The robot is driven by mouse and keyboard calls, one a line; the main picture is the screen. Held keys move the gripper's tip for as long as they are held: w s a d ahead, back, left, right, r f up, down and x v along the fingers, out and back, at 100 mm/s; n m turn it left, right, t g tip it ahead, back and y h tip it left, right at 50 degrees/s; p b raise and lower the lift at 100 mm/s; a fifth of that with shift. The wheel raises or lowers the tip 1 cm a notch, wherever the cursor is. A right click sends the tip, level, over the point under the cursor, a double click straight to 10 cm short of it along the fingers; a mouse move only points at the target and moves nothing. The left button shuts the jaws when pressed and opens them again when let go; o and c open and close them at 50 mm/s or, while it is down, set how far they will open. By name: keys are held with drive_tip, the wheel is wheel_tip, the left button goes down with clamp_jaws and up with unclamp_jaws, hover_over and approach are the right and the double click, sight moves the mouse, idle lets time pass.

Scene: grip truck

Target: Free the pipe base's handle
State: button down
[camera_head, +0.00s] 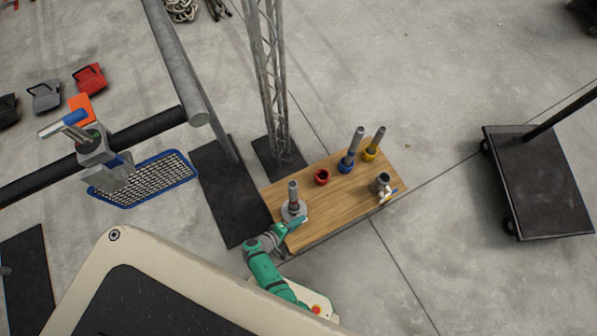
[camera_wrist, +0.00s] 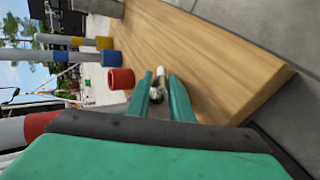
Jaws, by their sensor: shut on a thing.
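The pipe base (camera_head: 291,211), a round grey flange with an upright grey pipe (camera_head: 293,190) in it, stands at the near left end of a wooden tabletop (camera_head: 340,205). In the wrist view the pipe, with a red band (camera_wrist: 38,125), shows at the left edge. My green gripper (camera_head: 299,224) is beside the near right side of the base. In the wrist view its two fingers (camera_wrist: 165,100) are shut on a small metal handle with a white tip (camera_wrist: 160,75). The fingers and palm hide most of the handle and base.
A red ring (camera_head: 322,176), a blue-collared pipe (camera_head: 352,150), a yellow-collared pipe (camera_head: 374,145) and a grey fitting with a white handle (camera_head: 382,184) stand farther along the tabletop. A lattice truss (camera_head: 272,90) rises behind. A black cart (camera_head: 540,180) is at right.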

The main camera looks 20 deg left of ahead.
drive_tip(key=shift+f+t+h, duration=0.15)
drive_tip(key=shift+t+h, duration=0.55)
drive_tip(key=shift+t, duration=0.4)
drive_tip(key=c, duration=1.6)
unclamp_jaws()
drive_tip(key=shift+s, duration=0.1)
drive_tip(key=v, duration=1)
drive_tip(key=shift+s+a, duration=0.2)
drive_tip(key=shift+s, duration=0.05)
